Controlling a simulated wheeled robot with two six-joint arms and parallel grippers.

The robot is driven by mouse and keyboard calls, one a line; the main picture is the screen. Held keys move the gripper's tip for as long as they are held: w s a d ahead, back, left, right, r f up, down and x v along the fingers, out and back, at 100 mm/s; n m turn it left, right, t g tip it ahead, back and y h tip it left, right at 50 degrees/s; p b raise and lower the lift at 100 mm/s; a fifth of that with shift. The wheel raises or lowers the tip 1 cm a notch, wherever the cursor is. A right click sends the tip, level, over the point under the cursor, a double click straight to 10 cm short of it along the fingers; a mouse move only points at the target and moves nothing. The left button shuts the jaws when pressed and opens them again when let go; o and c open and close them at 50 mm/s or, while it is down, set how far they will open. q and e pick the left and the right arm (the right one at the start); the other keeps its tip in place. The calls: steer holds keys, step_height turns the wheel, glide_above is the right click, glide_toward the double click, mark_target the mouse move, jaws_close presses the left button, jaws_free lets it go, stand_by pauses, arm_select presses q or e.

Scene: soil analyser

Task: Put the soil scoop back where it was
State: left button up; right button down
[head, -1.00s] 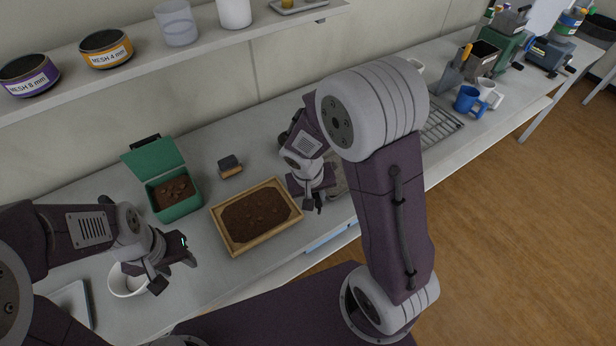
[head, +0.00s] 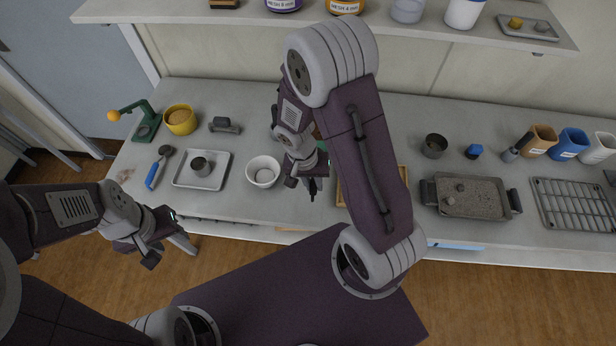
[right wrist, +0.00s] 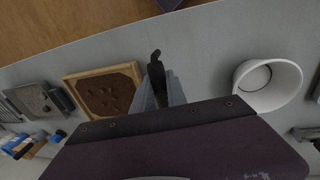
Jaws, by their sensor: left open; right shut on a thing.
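My right gripper (head: 311,184) hangs over the bench between a white bowl and the soil tray. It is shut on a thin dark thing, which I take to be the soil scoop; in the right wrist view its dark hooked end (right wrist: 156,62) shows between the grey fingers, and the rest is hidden. My left gripper (head: 160,244) is open and empty, in front of the bench's left part. A blue-handled tool with a round dark head (head: 158,167) lies on the bench at the left.
The white bowl (head: 263,171) stands left of my right gripper. A metal tray (head: 201,181) with a small cup lies further left. The wooden soil tray (right wrist: 104,91) shows in the right wrist view. A grey pan (head: 470,210) and wire rack (head: 572,217) stand right. A shelf runs above.

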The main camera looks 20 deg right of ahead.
steer(key=shift+d, duration=0.2)
steer(key=shift+a+f+b, duration=0.15)
steer(key=shift+f+b, duration=0.3)
steer(key=shift+b, duration=0.15)
steer(key=b, duration=0.5)
glide_above(316, 201)
steer(key=f, duration=0.5)
steer(key=shift+w+a+f, duration=0.2)
steer(key=shift+a+f, duration=0.15)
steer(key=shift+f, duration=0.05)
steer(key=shift+f+b, duration=0.4)
steer(key=shift+f, duration=0.15)
steer(key=c, duration=1.3)
jaws_free()
steer(key=shift+o, duration=0.2)
